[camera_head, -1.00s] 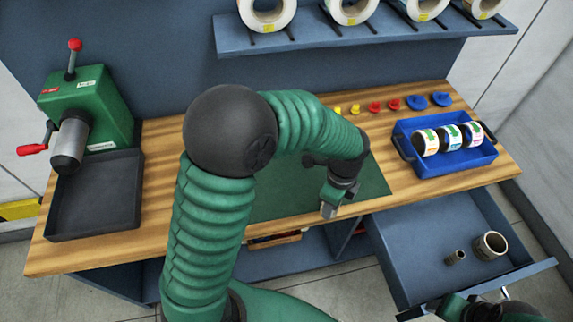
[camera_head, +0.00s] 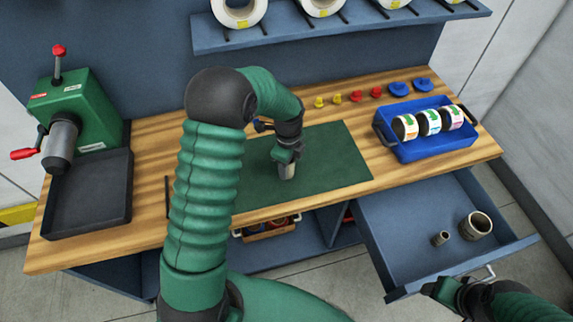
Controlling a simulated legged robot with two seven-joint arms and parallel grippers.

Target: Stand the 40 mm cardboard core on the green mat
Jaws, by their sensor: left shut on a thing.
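My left gripper (camera_head: 287,161) is over the middle of the green mat (camera_head: 335,160), pointing down. It is shut on a short tan cardboard core (camera_head: 286,172), mostly hidden by the fingers. The core looks about upright; I cannot tell whether its lower end touches the mat. My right gripper (camera_head: 467,292) is at the lower right by the front of the open drawer, close to its handle (camera_head: 485,273); its fingers are too unclear to tell their state.
The open drawer (camera_head: 400,225) holds a small core (camera_head: 441,238) and a wider core (camera_head: 477,226). A blue crate (camera_head: 430,150) with label rolls stands right of the mat. Coloured plugs (camera_head: 357,96) line the back. A green machine (camera_head: 85,110) and black tray (camera_head: 90,195) stand left.

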